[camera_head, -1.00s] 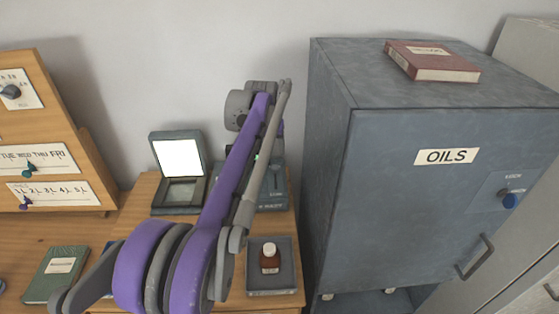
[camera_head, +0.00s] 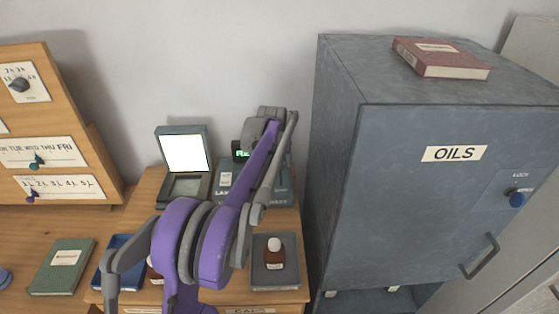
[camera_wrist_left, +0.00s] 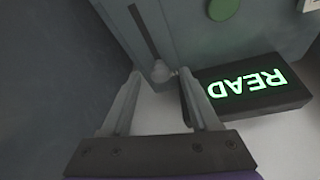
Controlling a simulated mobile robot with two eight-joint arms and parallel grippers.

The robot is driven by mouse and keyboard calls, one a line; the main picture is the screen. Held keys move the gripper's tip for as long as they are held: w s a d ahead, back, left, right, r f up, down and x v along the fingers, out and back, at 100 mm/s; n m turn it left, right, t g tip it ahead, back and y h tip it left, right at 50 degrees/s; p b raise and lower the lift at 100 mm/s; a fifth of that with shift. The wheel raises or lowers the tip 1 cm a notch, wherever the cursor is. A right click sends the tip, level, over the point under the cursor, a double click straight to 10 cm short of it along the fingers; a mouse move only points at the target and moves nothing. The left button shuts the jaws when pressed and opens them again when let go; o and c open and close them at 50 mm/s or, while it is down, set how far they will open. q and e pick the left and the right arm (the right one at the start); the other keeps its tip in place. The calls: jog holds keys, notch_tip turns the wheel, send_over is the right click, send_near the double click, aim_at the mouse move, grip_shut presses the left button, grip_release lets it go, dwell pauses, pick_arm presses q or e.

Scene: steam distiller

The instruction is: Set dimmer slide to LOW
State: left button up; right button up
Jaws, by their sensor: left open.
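The dimmer slide shows in the left wrist view as a dark straight slot (camera_wrist_left: 146,33) in a grey panel, with a small pale knob (camera_wrist_left: 160,72) at its lower end in that picture. My left gripper (camera_wrist_left: 160,76) is open, with one finger on each side of the knob; I cannot tell whether either touches it. The slide belongs to a grey-blue device (camera_head: 281,190) on the wooden table in the head view. My purple left arm hides much of the device, and the fingertips are not visible there. No LOW marking is readable. My right gripper is not in view.
A lit green READ display (camera_wrist_left: 257,85) stands close beside the right finger, and a green round button (camera_wrist_left: 222,8) lies beyond. An open case (camera_head: 184,190) is left of the device. A brown bottle (camera_head: 274,258) stands in front. The OILS cabinet (camera_head: 430,200) rises on the right.

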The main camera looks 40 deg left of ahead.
pick_arm(q)
grip_shut()
dwell(1.3)
